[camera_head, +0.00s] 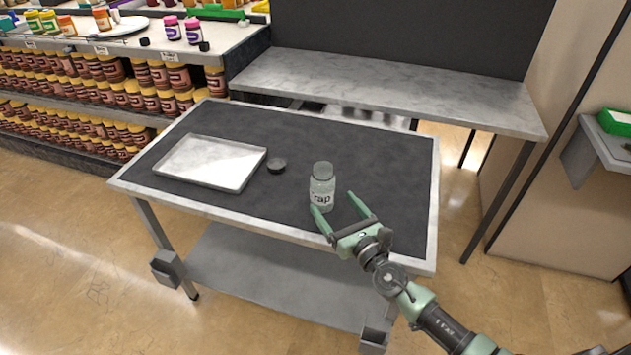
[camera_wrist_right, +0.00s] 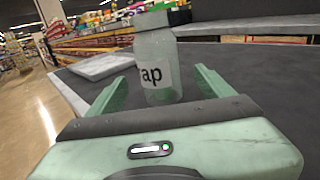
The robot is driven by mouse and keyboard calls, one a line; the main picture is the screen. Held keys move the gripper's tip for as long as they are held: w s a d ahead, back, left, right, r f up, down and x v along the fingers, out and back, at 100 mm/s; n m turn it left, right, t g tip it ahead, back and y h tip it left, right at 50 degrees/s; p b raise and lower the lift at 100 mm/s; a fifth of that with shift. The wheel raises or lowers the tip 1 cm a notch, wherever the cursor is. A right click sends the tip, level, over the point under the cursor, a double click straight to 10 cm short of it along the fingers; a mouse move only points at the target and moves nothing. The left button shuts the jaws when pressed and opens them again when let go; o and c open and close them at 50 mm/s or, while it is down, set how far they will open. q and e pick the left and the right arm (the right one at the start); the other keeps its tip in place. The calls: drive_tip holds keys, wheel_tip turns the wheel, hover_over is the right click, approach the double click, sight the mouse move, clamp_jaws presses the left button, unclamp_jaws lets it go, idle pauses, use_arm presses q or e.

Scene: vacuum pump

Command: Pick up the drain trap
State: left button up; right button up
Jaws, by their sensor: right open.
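The drain trap is a clear jar (camera_head: 322,186) with a white label ending in "rap". It stands upright on the dark top of the table (camera_head: 385,165). My right gripper (camera_head: 333,203) is open, with its fingers pointing at the jar from the front right. In the right wrist view the jar (camera_wrist_right: 158,62) stands ahead, between the lines of the two open fingers (camera_wrist_right: 158,92). I cannot tell whether either finger touches it. My left gripper is not in view.
A grey bench (camera_head: 395,88) stands behind. Shelves of jars (camera_head: 100,85) stand at the back left. The table right of the jar is clear.

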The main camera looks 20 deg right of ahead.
sight(328, 197)
drive_tip(key=shift+w+a, duration=0.1)
drive_tip(key=shift+w, duration=0.45)
drive_tip(key=shift+w+a+r, duration=0.1)
drive_tip(key=shift+w+r, duration=0.1)
drive_tip(key=shift+w+a+r, duration=0.15)
drive_tip(key=shift+w+a, duration=0.05)
drive_tip(key=shift+w, duration=0.65)
drive_tip(key=w, duration=0.2)
drive_tip(key=shift+w+a+f, duration=0.2)
drive_tip(key=shift+w+a, duration=0.05)
drive_tip(key=shift+w, duration=0.45)
drive_tip(key=shift+r, duration=0.1)
drive_tip(key=c, duration=1.5)
drive_tip(key=shift+c, duration=1)
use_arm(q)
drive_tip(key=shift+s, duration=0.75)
use_arm(e)
drive_tip(key=shift+o, duration=0.2)
